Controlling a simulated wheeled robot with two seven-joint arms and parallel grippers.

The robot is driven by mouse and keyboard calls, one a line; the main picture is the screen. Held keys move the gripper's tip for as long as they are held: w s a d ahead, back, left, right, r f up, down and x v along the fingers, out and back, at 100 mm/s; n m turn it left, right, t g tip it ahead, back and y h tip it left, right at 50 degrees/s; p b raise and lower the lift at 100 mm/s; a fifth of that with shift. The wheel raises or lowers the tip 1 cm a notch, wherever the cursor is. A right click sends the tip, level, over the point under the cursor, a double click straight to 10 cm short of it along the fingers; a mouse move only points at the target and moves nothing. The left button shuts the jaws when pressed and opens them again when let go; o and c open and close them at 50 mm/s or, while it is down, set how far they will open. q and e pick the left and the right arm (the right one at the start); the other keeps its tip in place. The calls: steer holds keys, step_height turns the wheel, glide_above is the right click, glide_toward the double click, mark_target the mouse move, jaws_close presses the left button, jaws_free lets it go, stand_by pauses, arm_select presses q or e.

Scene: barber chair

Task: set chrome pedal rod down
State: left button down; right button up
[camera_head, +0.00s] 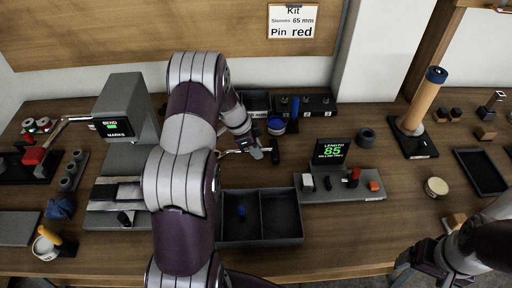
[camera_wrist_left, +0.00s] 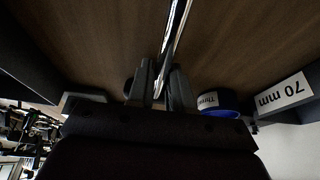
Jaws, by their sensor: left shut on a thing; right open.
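My left gripper (camera_head: 262,152) is low over the middle of the table, behind the two-part tray. It is shut on the chrome pedal rod (camera_wrist_left: 176,35), which shows in the left wrist view as a thin shiny bar running up from between the fingers (camera_wrist_left: 160,88). In the head view only a small light piece of the rod (camera_head: 232,152) shows beside the gripper. I cannot tell whether the rod touches the table. My right gripper (camera_head: 428,268) is open and empty at the lower right.
A dark two-part tray (camera_head: 284,240) with a blue piece in it stands in front. A length gauge (camera_head: 340,188) reading 85 stands right of it. A blue-rimmed tub (camera_head: 276,125) and a dark rack (camera_head: 318,110) stand behind. A bending machine (camera_head: 124,105) stands left.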

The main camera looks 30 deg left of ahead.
arm_select(q)
steer(key=shift+f, duration=0.1)
steer(key=c, duration=1)
jaws_free()
steer(key=shift+s, duration=0.1)
steer(key=shift+r, duration=0.25)
steer(key=shift+a+r, duration=0.15)
steer(key=shift+r, duration=0.2)
steer(key=v, duration=1.1)
steer(key=s+d+f+n+y, duration=0.1)
steer(key=s+d+n+y, duration=0.3)
steer(key=s+d+n, duration=1)
steer(key=s+r+m+p, duration=0.1)
steer(key=s+d+r+p, duration=0.1)
steer(key=s+d+r+m+p, duration=0.1)
steer(key=r, duration=0.1)
steer(key=shift+s+m+g, duration=0.3)
steer(key=shift+s+g, duration=0.1)
